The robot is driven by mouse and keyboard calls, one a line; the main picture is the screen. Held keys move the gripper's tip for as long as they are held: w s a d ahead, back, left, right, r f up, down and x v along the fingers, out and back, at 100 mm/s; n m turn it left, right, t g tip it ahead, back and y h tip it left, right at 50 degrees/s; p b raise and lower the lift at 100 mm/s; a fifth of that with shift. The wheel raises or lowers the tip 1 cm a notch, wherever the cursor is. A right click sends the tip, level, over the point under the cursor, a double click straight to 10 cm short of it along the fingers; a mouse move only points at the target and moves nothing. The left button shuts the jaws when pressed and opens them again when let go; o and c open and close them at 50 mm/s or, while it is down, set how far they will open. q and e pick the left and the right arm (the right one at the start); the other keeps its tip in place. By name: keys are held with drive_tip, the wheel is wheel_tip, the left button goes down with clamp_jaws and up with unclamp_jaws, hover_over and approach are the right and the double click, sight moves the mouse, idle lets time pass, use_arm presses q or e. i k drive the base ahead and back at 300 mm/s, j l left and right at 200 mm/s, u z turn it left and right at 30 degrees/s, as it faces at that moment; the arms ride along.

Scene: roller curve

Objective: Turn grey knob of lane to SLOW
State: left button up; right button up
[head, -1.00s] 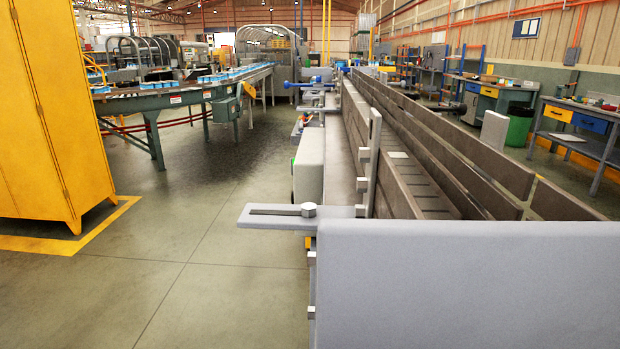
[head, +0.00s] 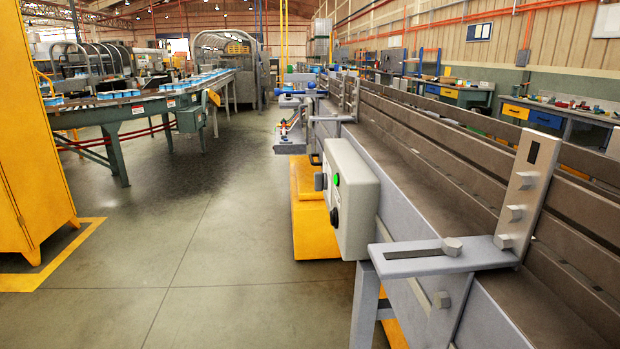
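A light grey control box (head: 356,205) is fixed to the near left side of the grey lane (head: 400,185). Its left face shows at a steep angle. A green button (head: 336,180) sits near the top of that face. A dark round knob (head: 334,217) sits below it. Another dark knob-like part (head: 320,181) sticks out at the face's far edge. I cannot tell which of these is the grey knob, and no SLOW marking or knob setting is readable. Neither of my grippers is in view.
A metal bracket (head: 420,256) with a bolt juts left from the lane, nearer than the box. A yellow base (head: 310,228) stands behind the box. Open floor (head: 200,250) lies left of it. A yellow cabinet (head: 30,150) stands far left, with a green conveyor (head: 130,108) behind.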

sight(320, 180)
drive_tip(key=j+z, duration=0.2)
drive_tip(key=j, duration=0.4)
drive_tip(key=i+j+z, duration=0.6)
drive_tip(key=j, duration=0.15)
drive_tip(key=i+j+z, duration=0.3)
drive_tip(key=j, duration=0.15)
drive_tip(key=i+j+z, duration=0.1)
drive_tip(key=j+z, duration=0.25)
drive_tip(key=i+j+z, duration=0.1)
drive_tip(key=j+z, duration=0.2)
drive_tip(key=j, duration=0.35)
drive_tip(key=j+z, duration=0.3)
drive_tip(key=j, duration=0.25)
drive_tip(key=j+z, duration=0.3)
drive_tip(key=j, duration=0.3)
